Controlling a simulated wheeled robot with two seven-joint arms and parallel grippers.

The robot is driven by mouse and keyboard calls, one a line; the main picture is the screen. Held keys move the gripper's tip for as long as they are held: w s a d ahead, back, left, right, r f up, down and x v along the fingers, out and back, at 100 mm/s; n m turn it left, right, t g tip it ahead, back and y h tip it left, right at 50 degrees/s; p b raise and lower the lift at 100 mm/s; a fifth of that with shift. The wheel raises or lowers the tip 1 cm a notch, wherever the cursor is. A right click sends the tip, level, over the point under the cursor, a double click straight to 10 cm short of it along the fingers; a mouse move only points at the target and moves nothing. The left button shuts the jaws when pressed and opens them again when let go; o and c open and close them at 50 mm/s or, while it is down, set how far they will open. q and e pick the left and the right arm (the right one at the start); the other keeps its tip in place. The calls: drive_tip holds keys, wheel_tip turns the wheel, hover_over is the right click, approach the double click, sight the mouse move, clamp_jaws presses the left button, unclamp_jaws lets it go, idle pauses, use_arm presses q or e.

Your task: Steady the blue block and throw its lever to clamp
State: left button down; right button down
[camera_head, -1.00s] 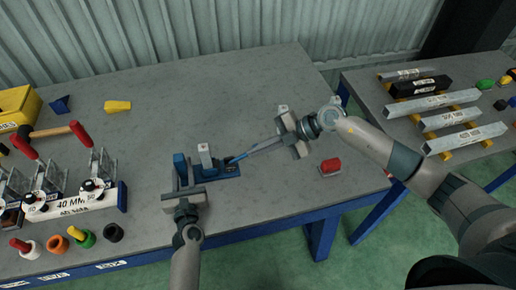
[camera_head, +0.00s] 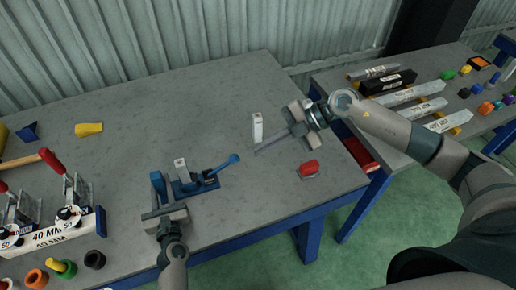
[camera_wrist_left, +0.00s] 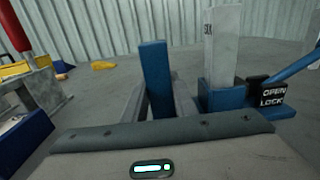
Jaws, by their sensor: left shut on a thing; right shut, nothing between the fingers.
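The blue block (camera_head: 205,188) sits on the grey bench with a pale upright bar (camera_head: 181,169) in it. Its blue lever (camera_head: 222,167) slants up and right to a round knob. In the left wrist view the lever (camera_wrist_left: 303,66) rises beside a black "OPEN LOCK" label (camera_wrist_left: 272,93). My left gripper (camera_head: 160,200) is shut on the block's blue upright plate (camera_head: 157,184), which also shows between the fingers in the left wrist view (camera_wrist_left: 157,78). My right gripper (camera_head: 259,150) is shut and empty, to the right of the lever knob and apart from it.
A small pale upright post (camera_head: 257,127) stands just behind my right fingertips. A red button-like piece (camera_head: 309,168) lies near the bench's right edge. A "40 MM" rack with clamps (camera_head: 60,232) stands at left. A second bench (camera_head: 370,80) with metal bars is at right. The back middle is clear.

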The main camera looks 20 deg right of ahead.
idle(0.3)
drive_tip(key=shift+d, duration=0.95)
drive_tip(key=shift+w+a, duration=0.1)
approach(223, 166)
drive_tip(key=shift+s+a+f, duration=0.1)
drive_tip(key=shift+s+a, duration=0.05)
drive_tip(key=shift+a, duration=0.5)
drive_tip(key=shift+s+a+f, duration=0.15)
drive_tip(key=shift+s+a, duration=0.05)
drive_tip(key=shift+a, duration=0.45)
drive_tip(key=shift+f, duration=0.1)
